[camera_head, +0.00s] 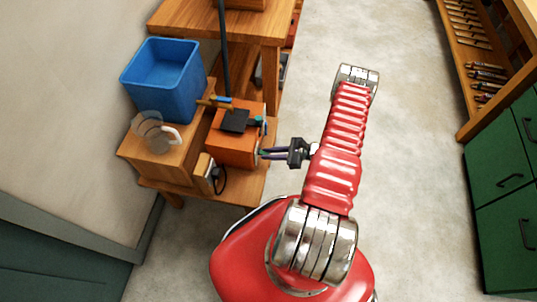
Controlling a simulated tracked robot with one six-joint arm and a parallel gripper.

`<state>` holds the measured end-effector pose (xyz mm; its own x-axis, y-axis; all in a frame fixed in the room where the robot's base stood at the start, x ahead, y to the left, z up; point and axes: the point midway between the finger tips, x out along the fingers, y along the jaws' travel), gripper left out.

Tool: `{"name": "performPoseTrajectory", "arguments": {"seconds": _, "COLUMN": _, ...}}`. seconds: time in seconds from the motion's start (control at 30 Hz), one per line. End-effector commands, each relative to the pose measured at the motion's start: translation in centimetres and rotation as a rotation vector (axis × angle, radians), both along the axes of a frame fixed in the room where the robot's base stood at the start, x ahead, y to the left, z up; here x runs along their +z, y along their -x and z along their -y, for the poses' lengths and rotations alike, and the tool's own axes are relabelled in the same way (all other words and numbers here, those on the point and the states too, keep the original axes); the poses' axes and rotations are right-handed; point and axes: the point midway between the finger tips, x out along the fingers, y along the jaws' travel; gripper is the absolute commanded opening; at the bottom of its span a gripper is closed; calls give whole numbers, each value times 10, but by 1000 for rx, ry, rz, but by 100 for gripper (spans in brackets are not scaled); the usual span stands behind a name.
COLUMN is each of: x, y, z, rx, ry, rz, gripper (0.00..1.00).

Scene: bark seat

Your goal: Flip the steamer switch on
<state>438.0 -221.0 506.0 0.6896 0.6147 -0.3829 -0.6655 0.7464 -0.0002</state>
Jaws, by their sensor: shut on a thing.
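The steamer looks to be the orange box (232,152) on the low wooden stand at left centre, with a dark flap on its top. My gripper (263,153) reaches in from the right. Its dark fingers point left, with their tips at the right side of the orange box. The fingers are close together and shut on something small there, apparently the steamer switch. The switch itself is too small and covered to make out, so its position cannot be told.
A blue bin (165,78) and a clear jug (156,130) stand on the wooden stand (150,165). A dark upright pole (223,50) rises behind the box. Green cabinets (500,180) line the right side. The grey floor between is clear.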

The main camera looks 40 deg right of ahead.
Motion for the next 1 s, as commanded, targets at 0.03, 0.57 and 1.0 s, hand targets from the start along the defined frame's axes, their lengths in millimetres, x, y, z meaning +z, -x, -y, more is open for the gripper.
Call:
{"name": "performPoseTrajectory", "arguments": {"seconds": 0.03, "x": 0, "y": 0, "z": 0, "rx": 1, "ry": 0, "rz": 0, "gripper": 0}}
{"name": "performPoseTrajectory", "arguments": {"seconds": 0.57, "x": 4, "y": 1, "z": -1, "rx": 2, "ry": 38, "rz": -46, "gripper": 0}}
{"name": "performPoseTrajectory", "arguments": {"seconds": 1.0, "x": 16, "y": -1, "z": -2, "rx": 3, "ry": 206, "rz": -230, "gripper": 0}}
